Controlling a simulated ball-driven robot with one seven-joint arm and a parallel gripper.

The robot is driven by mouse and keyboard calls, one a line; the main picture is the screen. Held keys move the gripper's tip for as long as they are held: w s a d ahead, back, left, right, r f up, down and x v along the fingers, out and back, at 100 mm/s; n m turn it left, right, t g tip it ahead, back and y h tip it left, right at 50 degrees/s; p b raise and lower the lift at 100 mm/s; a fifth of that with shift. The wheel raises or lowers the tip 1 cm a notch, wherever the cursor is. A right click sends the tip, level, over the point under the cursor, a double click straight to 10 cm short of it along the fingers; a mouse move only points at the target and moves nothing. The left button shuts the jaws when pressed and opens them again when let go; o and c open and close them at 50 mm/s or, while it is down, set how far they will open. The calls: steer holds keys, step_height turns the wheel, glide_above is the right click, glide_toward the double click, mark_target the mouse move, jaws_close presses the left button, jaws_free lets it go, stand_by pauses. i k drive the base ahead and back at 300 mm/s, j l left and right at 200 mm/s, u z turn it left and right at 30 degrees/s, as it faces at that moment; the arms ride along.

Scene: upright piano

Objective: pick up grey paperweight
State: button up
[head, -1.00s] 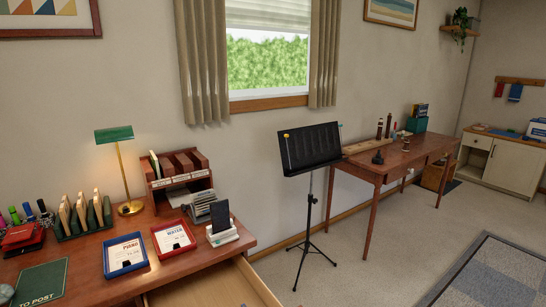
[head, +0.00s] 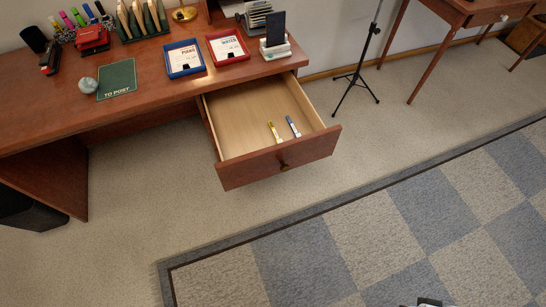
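The grey paperweight (head: 88,85) is a small rounded lump on the brown desk (head: 40,108). It sits just left of the dark green "TO POST" mat (head: 117,79), close to the desk's front edge. Only a small white and black piece, which looks like part of my arm or gripper (head: 429,302), shows at the bottom edge of the head view, far from the paperweight. Its fingers cannot be made out.
An open drawer (head: 240,119) juts out from the desk's front right, with a yellow and a blue item inside. Blue and red trays, a phone stand, pens and a stapler stand on the desk. A music stand (head: 358,80) is to the right. The checked rug (head: 310,255) is clear.

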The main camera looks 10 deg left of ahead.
mark_target(88, 85)
steer(key=u, duration=1.5)
steer(key=i+u, duration=0.15)
steer(key=i, duration=0.15)
